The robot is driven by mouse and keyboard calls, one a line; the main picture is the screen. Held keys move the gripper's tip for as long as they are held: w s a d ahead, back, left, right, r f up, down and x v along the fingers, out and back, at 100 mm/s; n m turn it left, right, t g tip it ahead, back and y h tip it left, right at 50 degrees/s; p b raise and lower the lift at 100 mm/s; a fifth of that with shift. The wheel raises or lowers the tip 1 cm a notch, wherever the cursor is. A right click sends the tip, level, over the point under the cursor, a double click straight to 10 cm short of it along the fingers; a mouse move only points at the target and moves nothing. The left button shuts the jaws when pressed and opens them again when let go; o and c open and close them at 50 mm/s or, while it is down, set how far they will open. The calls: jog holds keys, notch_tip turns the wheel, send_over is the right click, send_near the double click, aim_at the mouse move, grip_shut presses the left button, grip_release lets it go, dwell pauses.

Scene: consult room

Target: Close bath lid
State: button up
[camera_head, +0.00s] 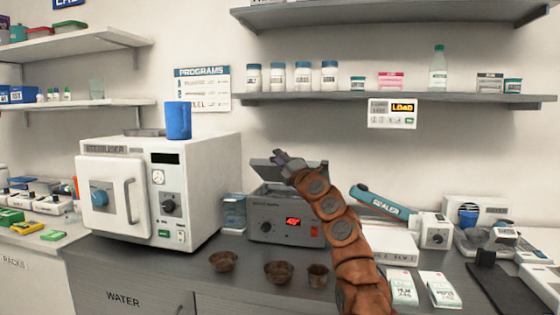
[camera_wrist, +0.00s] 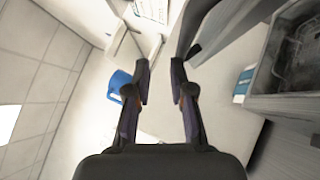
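The bath (camera_head: 265,228) is a grey box with a red display on the counter, in the middle of the head view. Its grey lid (camera_head: 263,172) stands raised at the back. In the wrist view the open tank of the bath (camera_wrist: 300,62) shows at the right edge. My gripper (camera_head: 283,158) is at the upper edge of the lid in the head view; whether it touches the lid I cannot tell. In the wrist view my gripper (camera_wrist: 158,72) has its fingers apart with nothing between them. My arm hides the right part of the bath.
A white steriliser (camera_head: 205,185) with a blue cup (camera_head: 178,120) on top stands left of the bath. Several small brown bowls (camera_head: 278,272) sit in front. A sealer (camera_head: 385,203) stands to the right. A shelf (camera_head: 350,98) runs above.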

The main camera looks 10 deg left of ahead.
jog(key=shift+s+d+f+b, duration=0.1)
jog(key=shift+f+b, duration=0.1)
jog(key=shift+b, duration=0.1)
jog(key=s+d+f+b, duration=0.4)
jog(key=s+d+b, duration=0.1)
jog(key=b, duration=0.9)
jog(key=shift+d+f, duration=0.2)
jog(key=shift+f, duration=0.05)
dwell(0.9)
jog(key=shift+p, duration=0.45)
jog(key=shift+c, duration=0.3)
